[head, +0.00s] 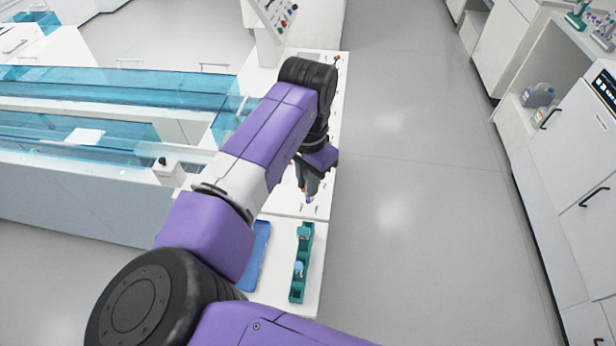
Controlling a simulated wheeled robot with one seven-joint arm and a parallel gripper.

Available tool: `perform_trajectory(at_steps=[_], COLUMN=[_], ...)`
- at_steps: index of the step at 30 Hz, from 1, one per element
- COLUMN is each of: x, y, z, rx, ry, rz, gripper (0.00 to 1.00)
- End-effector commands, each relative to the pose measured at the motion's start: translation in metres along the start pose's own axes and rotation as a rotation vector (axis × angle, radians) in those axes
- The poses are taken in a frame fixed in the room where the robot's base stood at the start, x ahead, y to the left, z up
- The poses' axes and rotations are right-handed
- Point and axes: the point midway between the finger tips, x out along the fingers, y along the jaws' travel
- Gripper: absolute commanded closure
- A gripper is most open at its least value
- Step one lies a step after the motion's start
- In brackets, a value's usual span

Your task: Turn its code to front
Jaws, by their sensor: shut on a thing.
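My gripper (309,188) points down over the white bench on the right side of the track machine. It is shut on a tube, which is mostly hidden by the fingers and the wrist. The tube's code cannot be made out in this view, so I cannot tell which way it faces. A green rack (297,290) stands on the bench nearer to me, below the gripper in the picture. A tube with a pale blue top (298,268) stands in the rack, and another small item (303,232) sits at its far end.
A blue tray (261,241) lies left of the rack, partly behind my arm. Small pins or fittings dot the white bench (283,207) around the gripper. A control panel (272,17) stands at the bench's far end. Blue-covered track (100,88) fills the left; open floor lies right.

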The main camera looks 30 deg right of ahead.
Motion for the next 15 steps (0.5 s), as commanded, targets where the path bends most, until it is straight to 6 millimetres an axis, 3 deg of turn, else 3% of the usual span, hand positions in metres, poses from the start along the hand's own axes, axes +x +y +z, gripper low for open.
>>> perform_trajectory(at_steps=[15], x=[0.019], y=[0.000], z=[0.000], rx=[-0.001], ry=[0.000], rz=[0.001], gripper=[1.00])
